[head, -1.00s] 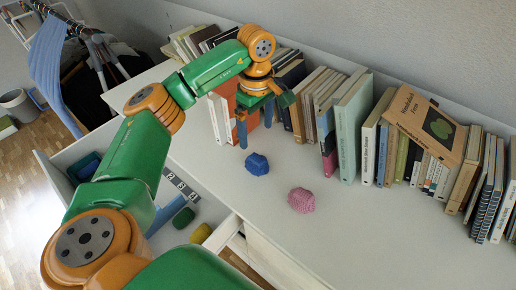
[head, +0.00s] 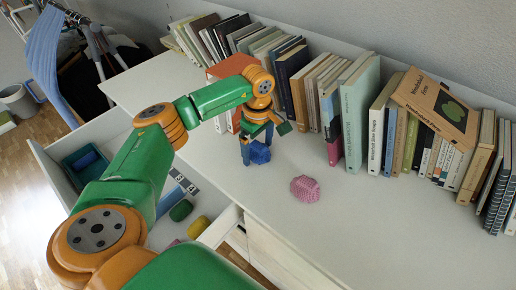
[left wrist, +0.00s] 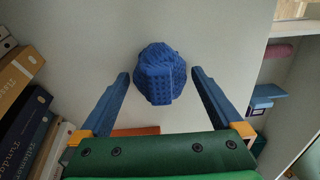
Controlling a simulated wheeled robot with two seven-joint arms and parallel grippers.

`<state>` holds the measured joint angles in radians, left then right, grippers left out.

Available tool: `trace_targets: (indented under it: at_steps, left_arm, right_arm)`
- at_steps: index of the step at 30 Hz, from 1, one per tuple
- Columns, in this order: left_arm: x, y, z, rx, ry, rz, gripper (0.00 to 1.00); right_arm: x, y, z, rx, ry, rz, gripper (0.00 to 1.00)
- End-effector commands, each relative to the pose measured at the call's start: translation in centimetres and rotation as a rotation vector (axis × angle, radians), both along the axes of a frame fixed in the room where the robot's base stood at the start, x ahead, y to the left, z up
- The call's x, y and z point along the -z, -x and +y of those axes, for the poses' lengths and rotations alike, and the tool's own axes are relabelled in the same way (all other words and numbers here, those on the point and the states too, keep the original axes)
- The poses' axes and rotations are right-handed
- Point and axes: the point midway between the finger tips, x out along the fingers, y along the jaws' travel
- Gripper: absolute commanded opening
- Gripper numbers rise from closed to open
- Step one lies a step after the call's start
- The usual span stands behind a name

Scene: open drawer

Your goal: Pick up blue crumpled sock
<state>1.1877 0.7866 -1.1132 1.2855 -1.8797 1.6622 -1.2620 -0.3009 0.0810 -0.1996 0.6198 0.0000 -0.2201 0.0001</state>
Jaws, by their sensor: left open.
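The blue crumpled sock (head: 258,153) lies on the white top of the cabinet. It also shows in the left wrist view (left wrist: 161,73), just ahead of and between the two finger lines. My left gripper (head: 254,152) is open and low over the sock in the head view, its blue fingers beside it. In the left wrist view the open fingers (left wrist: 160,80) stand on both sides, with gaps to the sock. My right gripper is not in view.
A pink crumpled item (head: 305,189) lies to the right on the cabinet top. A row of books (head: 360,115) stands along the wall behind. An open drawer (head: 222,226) at the front holds green and yellow items and a dark teal box (head: 84,164).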

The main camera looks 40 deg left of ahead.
Motion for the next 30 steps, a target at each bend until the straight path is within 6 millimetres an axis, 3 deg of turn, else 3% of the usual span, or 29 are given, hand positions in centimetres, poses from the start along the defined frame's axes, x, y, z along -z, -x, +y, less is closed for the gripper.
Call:
trace_targets:
  at_steps: [2,9,11,18,22,25,30]
  left_arm:
    - [0.0,0.0,0.0,0.000,0.000,0.000,0.97]
    - [0.0,0.0,0.0,0.000,0.000,0.000,0.33]
    - [0.0,0.0,0.0,0.000,0.000,0.000,0.20]
    - [-0.2,0.0,0.0,-0.001,0.001,-0.001,0.20]
    - [-1.3,-0.1,0.0,-0.001,0.001,-0.004,0.20]
    - [-3.4,0.1,0.1,0.000,0.002,-0.006,0.20]
    - [-7.9,3.9,1.0,0.000,-0.001,-0.007,0.20]
  right_arm:
    - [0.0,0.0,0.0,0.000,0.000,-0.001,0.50]
    - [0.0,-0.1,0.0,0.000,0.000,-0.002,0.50]
    - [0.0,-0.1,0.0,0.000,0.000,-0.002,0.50]
    - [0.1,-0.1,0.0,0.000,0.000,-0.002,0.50]
    - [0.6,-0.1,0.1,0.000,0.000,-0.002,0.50]
    - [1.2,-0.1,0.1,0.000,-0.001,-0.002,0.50]
    - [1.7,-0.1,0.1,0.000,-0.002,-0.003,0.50]
